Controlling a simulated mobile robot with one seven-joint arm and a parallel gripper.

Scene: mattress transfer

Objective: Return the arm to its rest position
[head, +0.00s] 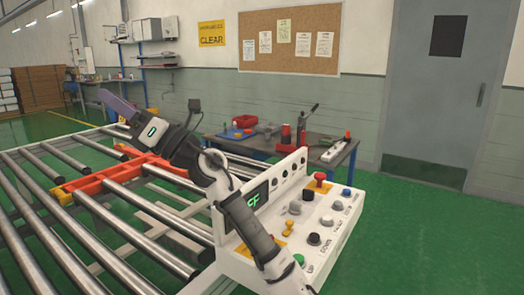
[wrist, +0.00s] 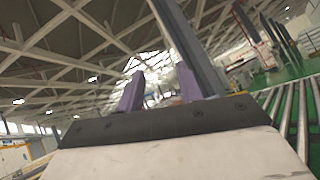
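My arm rises from the bottom of the head view and bends to the upper left, passing in front of the white control panel (head: 335,225). My gripper (head: 104,94) points up and left above the roller conveyor (head: 75,265). In the wrist view its two purple fingers (wrist: 159,78) stand apart, with nothing held between them. The wrist camera looks up toward the roof beams. No mattress shows in either view.
The control panel carries knobs and a red button (head: 320,177), close to my arm. An orange frame (head: 125,172) crosses the rollers. A workbench (head: 260,146) with tools stands behind. A grey door (head: 440,90) is at right, with clear green floor before it.

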